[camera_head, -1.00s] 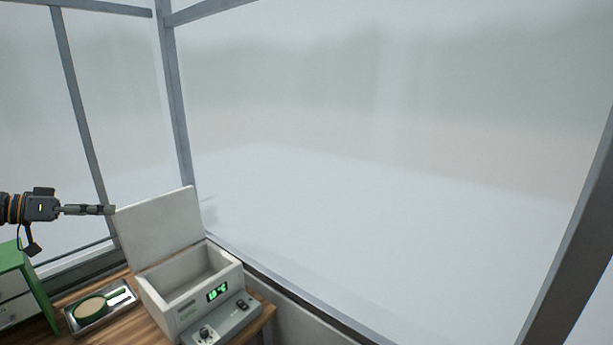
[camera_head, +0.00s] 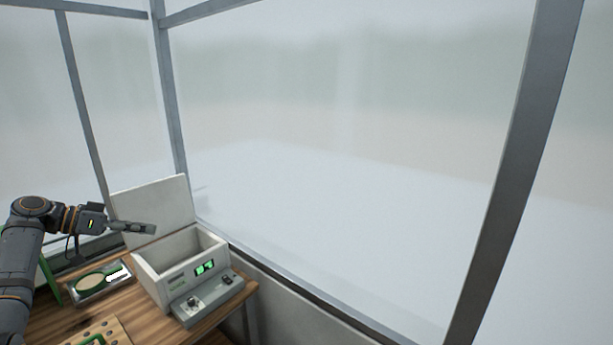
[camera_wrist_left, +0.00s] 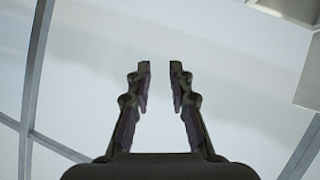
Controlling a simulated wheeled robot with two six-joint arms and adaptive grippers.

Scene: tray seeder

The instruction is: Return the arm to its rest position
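My left gripper (camera_head: 140,228) is in front of the raised lid of a white box-shaped machine, at the left of the head view. In the left wrist view the left gripper (camera_wrist_left: 160,80) has its two fingers apart with nothing between them. The left arm comes in from the lower left with its elbow raised. My right gripper does not show in either view.
The white machine (camera_head: 150,262) stands open with a green lit display, a grey control panel (camera_head: 213,300) before it. Left of it on the wooden table (camera_head: 155,325) lies a metal tray (camera_head: 127,277) with a round green-rimmed item. A wooden board with holes (camera_head: 118,335) is at the front. Glass walls stand behind.

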